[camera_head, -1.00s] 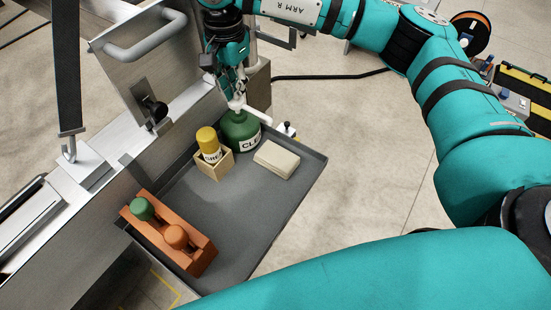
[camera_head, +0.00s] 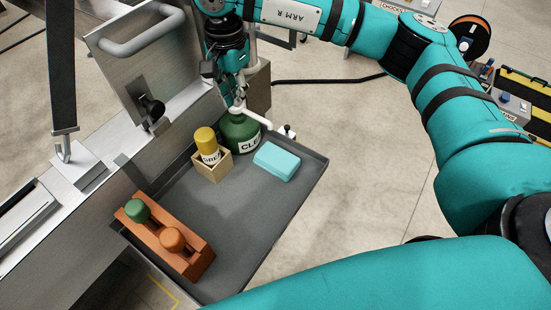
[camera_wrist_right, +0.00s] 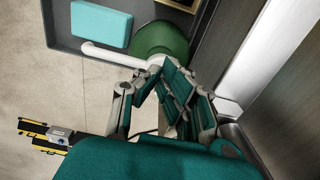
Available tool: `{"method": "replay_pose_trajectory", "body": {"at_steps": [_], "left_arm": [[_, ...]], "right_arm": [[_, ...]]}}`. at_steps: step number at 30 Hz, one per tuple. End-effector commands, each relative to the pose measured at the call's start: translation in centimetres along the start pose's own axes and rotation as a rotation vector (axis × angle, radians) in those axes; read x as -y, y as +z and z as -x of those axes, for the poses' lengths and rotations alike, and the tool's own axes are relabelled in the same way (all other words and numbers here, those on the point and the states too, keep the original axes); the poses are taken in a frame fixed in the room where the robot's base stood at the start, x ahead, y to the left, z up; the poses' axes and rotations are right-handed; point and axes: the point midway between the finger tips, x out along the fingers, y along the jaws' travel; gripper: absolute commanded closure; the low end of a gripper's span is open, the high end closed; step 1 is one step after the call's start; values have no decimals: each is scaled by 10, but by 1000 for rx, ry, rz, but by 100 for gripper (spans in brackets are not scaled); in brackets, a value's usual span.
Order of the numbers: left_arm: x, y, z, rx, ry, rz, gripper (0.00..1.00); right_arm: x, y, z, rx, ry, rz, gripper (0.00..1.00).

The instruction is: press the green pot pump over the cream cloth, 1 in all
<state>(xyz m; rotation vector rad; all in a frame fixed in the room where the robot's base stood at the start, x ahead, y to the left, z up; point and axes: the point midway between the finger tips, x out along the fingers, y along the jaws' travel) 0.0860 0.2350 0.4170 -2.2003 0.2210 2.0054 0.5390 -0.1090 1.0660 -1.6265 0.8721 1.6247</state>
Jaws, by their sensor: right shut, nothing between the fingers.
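The green pot (camera_head: 240,134) stands upright at the far corner of the grey tray (camera_head: 226,220); its label is partly visible. Its white pump spout (camera_head: 256,117) reaches out toward the cloth (camera_head: 277,161), a flat block that now looks turquoise, not cream. My right gripper (camera_head: 238,103) is shut and empty, pointing down at the pump top; it looks to touch it. In the right wrist view the gripper (camera_wrist_right: 158,72) covers the pump head, with the spout (camera_wrist_right: 112,55), green pot (camera_wrist_right: 163,38) and turquoise cloth (camera_wrist_right: 101,25) beyond. My left gripper is out of view.
A yellow-capped bottle (camera_head: 207,143) stands in a tan box (camera_head: 214,167) beside the pot. An orange rack (camera_head: 165,238) with a green knob and an orange knob sits at the tray's near left. A metal wall runs along the left; the tray's middle is clear.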

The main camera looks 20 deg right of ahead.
Motion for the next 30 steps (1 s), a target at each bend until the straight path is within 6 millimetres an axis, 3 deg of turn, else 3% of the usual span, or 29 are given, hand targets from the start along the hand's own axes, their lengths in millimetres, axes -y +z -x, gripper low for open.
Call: {"method": "replay_pose_trajectory", "body": {"at_steps": [15,30], "left_arm": [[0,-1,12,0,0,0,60],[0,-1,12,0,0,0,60]], "right_arm": [[0,0,30,0,2,0,100],[0,0,31,0,1,0,100]]}}
